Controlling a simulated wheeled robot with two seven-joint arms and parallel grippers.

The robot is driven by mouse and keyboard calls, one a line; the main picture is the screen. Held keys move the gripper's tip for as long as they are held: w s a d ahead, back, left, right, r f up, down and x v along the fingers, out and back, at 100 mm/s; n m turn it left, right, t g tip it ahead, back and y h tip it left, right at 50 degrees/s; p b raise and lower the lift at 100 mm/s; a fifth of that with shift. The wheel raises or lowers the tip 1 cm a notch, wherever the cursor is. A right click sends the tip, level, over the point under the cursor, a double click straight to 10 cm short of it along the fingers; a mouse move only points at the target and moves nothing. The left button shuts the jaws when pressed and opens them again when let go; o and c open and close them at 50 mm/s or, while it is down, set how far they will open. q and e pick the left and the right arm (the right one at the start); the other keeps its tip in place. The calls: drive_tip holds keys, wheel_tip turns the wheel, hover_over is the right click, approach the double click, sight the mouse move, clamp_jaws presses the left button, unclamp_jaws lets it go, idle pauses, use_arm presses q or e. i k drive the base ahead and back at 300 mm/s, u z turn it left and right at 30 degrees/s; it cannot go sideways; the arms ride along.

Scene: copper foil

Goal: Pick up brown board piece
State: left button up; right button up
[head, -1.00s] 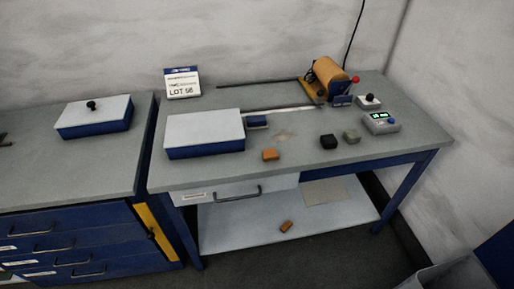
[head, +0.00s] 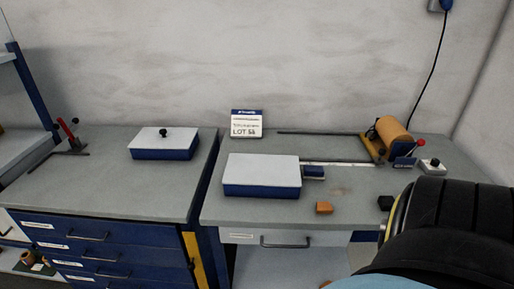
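A small orange-brown block (head: 324,208) lies on the right bench top near its front edge. A second brown piece (head: 325,285) barely shows at the bottom picture edge, on the bench's lower shelf; most of it is cut off. I cannot tell for sure which one is the board piece. Neither of my grippers is in view. A dark ribbed part of my own arm covers the lower right and hides the bench's right front.
A blue box with a pale lid (head: 262,175) stands left of the block. A black block (head: 385,202) is to its right, partly behind my arm. A copper-coloured roll (head: 393,138) stands at the back right. The left cabinet (head: 100,195) carries a lidded box (head: 164,145).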

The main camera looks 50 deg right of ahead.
sight(322, 207)
drive_tip(key=z, duration=2.25)
drive_tip(key=i, duration=1)
